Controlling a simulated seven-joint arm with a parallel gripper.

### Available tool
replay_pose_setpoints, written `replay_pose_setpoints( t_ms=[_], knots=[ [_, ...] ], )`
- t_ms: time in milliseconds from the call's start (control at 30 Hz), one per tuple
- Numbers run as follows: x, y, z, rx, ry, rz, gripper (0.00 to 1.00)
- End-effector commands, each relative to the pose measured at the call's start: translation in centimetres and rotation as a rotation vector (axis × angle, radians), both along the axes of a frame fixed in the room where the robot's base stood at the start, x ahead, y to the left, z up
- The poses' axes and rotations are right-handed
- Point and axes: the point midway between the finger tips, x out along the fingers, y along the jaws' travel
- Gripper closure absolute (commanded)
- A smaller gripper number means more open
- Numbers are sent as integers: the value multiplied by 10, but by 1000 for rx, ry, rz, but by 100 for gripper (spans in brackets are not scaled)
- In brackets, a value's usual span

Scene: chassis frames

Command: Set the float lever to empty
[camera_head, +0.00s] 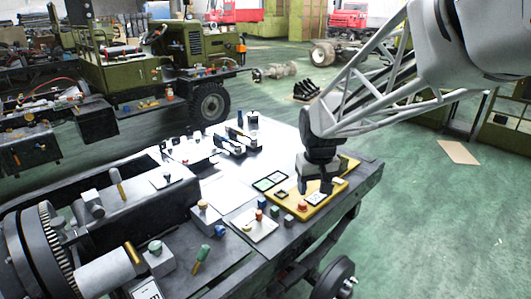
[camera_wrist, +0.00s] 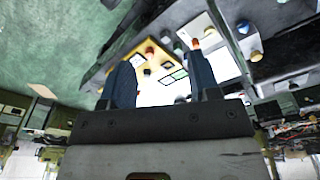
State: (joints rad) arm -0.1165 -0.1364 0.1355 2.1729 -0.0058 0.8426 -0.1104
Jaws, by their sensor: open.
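I cannot tell for sure which part is the float lever. Lever-like handles show in the head view: a yellow-handled one (camera_head: 117,180) at the left, a green-handled one (camera_head: 201,257) at the front, and small black-and-white parts along the back of the bench. My gripper (camera_head: 316,193) points down over a yellow panel (camera_head: 313,211) at the bench's right side. In the wrist view my gripper (camera_wrist: 163,72) has its two dark fingers apart, with nothing seen between them but the panel area beyond. The fingers partly hide the yellow panel (camera_wrist: 122,52) there.
The chassis bench (camera_head: 232,196) carries several small knobs and blocks, including a white plate (camera_head: 262,232) with coloured knobs left of the yellow panel. A large round drum (camera_head: 35,255) stands at the left. Open green floor (camera_head: 440,230) lies to the right.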

Motion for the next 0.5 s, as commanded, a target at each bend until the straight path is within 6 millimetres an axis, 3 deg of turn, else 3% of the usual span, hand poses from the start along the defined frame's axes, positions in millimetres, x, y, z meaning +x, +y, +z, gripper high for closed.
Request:
replay_pose_setpoints(
  t_ms=[500],
  knots=[
    [107,50,-67,-10,48,105,44]
  ],
)
